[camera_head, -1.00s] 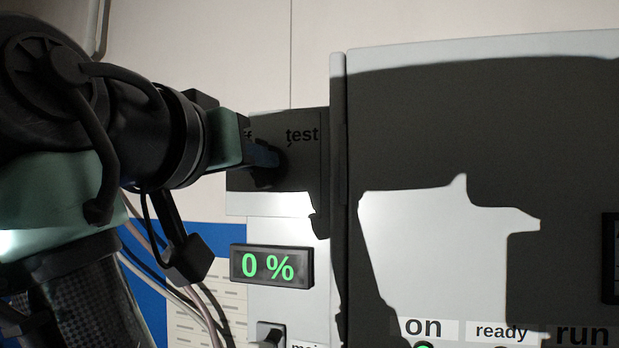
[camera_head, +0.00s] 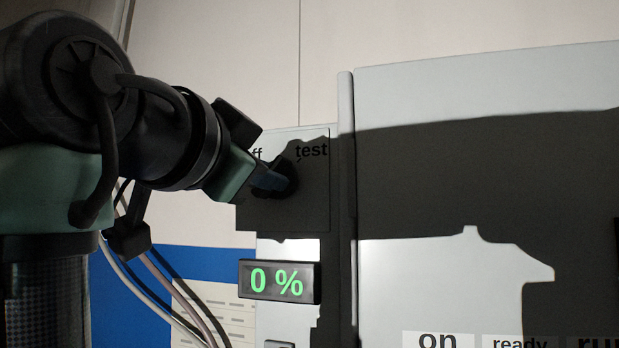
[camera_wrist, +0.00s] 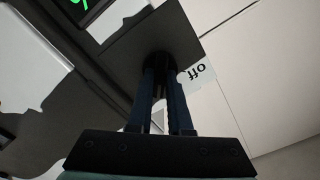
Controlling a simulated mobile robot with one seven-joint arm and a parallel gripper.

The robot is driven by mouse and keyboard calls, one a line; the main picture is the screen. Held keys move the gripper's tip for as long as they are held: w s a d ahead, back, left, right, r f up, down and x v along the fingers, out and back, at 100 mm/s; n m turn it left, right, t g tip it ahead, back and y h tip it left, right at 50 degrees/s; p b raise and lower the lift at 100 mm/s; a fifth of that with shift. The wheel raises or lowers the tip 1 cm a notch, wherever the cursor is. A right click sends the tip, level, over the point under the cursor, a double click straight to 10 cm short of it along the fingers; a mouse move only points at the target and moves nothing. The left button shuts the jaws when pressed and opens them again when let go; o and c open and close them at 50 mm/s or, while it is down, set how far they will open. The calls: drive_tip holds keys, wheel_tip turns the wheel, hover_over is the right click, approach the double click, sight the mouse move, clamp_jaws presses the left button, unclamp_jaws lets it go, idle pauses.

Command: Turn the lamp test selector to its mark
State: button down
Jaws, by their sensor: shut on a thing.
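The lamp test selector (camera_head: 288,180) is a dark round knob on a small panel (camera_head: 310,212). Above it are the label "test" (camera_head: 311,150) and, partly hidden behind my arm, a label ending in "ff". My gripper (camera_head: 276,180) reaches in from the left, tilted, with its blue fingers shut on the selector. In the wrist view the selector (camera_wrist: 158,60) shows dark between the fingertips of my gripper (camera_wrist: 161,72), and the "off" label (camera_wrist: 196,72) lies to the right. The knob's pointer is hidden, so its exact angle cannot be told.
A display (camera_head: 278,281) reading "0 %" sits below the selector. A large grey cabinet (camera_head: 440,95) stands close on the right, with "on", "ready" and "run" labels low down. Hoses (camera_head: 150,285) hang beneath my arm. My arm's shadow darkens the panels.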

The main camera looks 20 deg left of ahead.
drive_tip(key=shift+m, duration=0.6)
drive_tip(key=c, duration=0.8)
unclamp_jaws()
drive_tip(key=shift+c, duration=0.2)
